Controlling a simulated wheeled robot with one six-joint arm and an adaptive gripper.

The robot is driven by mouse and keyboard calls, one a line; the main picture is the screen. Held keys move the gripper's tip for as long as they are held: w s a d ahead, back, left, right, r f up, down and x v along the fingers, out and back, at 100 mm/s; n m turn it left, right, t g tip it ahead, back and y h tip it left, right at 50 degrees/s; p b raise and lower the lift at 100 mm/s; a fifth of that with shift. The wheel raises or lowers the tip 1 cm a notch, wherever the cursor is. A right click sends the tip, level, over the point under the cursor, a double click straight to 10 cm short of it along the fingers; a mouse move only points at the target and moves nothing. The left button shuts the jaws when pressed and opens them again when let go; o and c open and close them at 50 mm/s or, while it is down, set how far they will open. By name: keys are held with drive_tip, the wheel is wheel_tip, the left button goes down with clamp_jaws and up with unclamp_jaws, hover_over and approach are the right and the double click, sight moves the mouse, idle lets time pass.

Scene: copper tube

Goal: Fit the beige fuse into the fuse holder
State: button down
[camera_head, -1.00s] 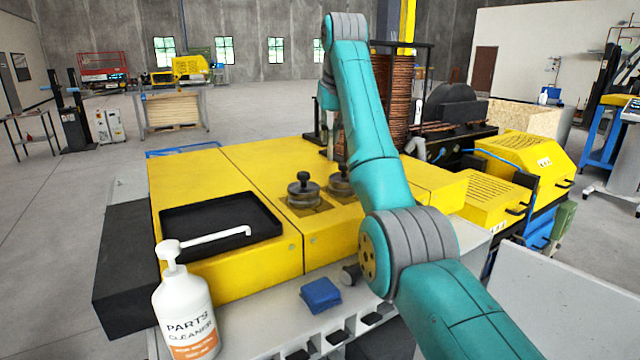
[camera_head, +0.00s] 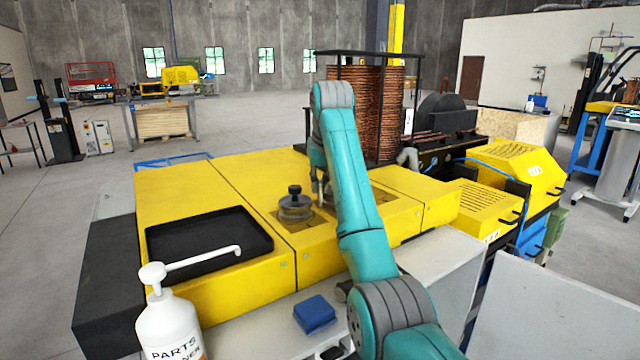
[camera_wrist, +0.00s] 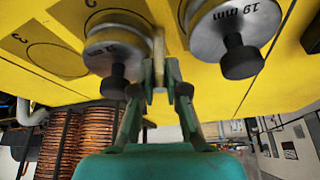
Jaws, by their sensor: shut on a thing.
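My gripper (camera_wrist: 158,84) is shut on a narrow beige piece (camera_wrist: 159,62) in the wrist view. The piece is upright between the fingertips and looks like the beige fuse, but its ends are hard to make out. In the head view my gripper (camera_head: 321,192) points down just above the yellow machine top, right of a round metal die with a black knob (camera_head: 295,204). The wrist view shows this kind of die on both sides of the gripper, one marked 19 mm (camera_wrist: 232,28). I cannot make out the fuse holder in either view.
A black tray (camera_head: 160,257) lies on the yellow machine (camera_head: 190,190). A white pump bottle (camera_head: 170,328) and a blue cloth-like block (camera_head: 314,314) stand in front. A copper coil (camera_head: 350,105) rises behind my arm.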

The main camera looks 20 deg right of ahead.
drive_tip(key=shift+f, duration=0.25)
drive_tip(key=c, duration=1.5)
unclamp_jaws()
drive_tip(key=shift+f, duration=0.1)
